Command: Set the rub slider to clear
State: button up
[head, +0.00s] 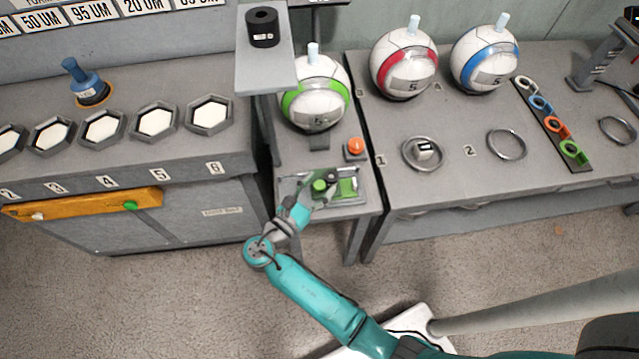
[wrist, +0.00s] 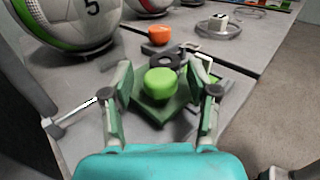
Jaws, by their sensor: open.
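A round green knob (head: 320,186) sits on a panel (head: 292,190) on the small middle table; I take it to be the rub slider, but no label on it can be read. In the wrist view the green knob (wrist: 160,82) stands on a dark green block. My gripper (wrist: 163,72) is open, with one finger to each side of the knob and a visible gap to both. In the head view my gripper (head: 318,190) is over the panel and partly hides it. A bright green patch (head: 348,188) lies just right of the knob.
An orange button (head: 354,146) is behind the panel. A green-striped ball (head: 315,95) sits behind it, under a shelf with a black cylinder (head: 263,27). Red and blue balls stand on the right table. An orange bar (head: 80,204) is on the left bench front.

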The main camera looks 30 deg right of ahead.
jog(key=shift+w+d, duration=0.1)
jog(key=shift+d, duration=0.15)
